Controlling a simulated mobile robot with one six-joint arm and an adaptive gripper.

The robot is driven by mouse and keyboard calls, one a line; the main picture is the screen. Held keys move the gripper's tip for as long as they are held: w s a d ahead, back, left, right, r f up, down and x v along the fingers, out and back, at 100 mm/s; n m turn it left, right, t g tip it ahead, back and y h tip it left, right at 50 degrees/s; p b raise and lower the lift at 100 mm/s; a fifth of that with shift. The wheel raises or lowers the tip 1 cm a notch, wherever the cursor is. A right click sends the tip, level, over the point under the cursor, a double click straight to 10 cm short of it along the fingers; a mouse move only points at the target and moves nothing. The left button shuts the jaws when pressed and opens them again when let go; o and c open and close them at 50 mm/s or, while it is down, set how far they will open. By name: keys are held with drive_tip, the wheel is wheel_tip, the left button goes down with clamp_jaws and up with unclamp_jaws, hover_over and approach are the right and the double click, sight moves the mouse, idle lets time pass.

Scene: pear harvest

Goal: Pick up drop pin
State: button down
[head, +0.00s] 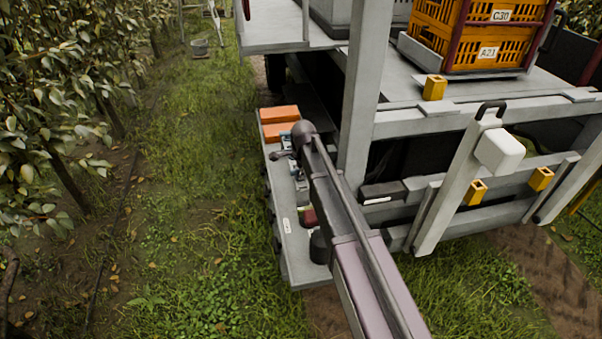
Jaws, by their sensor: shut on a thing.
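My arm reaches from the lower right to the long grey side shelf of the cart. My gripper (277,155) is small and dark at the arm's far end, low over the left edge of the shelf (293,252). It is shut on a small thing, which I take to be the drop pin. The thing itself is too small and too covered to make out. Small blue-grey and dark items lie on the shelf beside and below the arm, partly hidden by it. A dark red item (309,217) and a dark cylinder (319,247) sit nearer.
Two orange boxes (279,114) stand at the shelf's far end. A grey post (363,95) rises close right of my arm. Orange crates (470,55) stand on the deck. A tailgate frame with yellow blocks (475,192) is at right. Grass at left is open, beside trees.

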drive_tip(key=shift+r+p, duration=4.8)
drive_tip(key=shift+r, duration=0.15)
wheel_tip(320, 180, up, 7)
drive_tip(key=p, duration=0.7)
drive_tip(key=shift+s, duration=0.15)
